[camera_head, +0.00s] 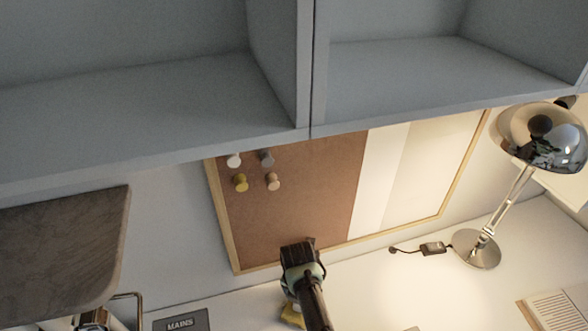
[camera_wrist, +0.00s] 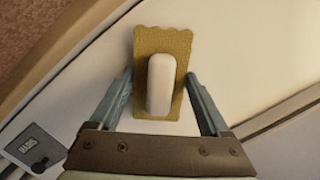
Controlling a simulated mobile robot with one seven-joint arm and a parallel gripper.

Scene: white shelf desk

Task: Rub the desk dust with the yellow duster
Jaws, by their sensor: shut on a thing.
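The yellow duster (camera_wrist: 163,42) has a flat yellow pad with a scalloped edge and a white rounded handle. In the wrist view it lies between the two fingers of my gripper (camera_wrist: 160,76), which is shut on it. In the head view my gripper (camera_head: 298,283) is over the back of the white desk (camera_head: 375,285), in front of the corkboard. Only a small yellow part of the duster (camera_head: 291,315) shows there, mostly hidden by my arm. I cannot make out any dust on the desk.
White shelves (camera_head: 310,130) hang above. A corkboard (camera_head: 300,200) with several pegs leans behind. A chrome lamp (camera_head: 540,135) stands at right, with a cable switch (camera_head: 432,249) left of its base. A dark MAINS box (camera_head: 181,321) is at lower left; the right-centre desk is clear.

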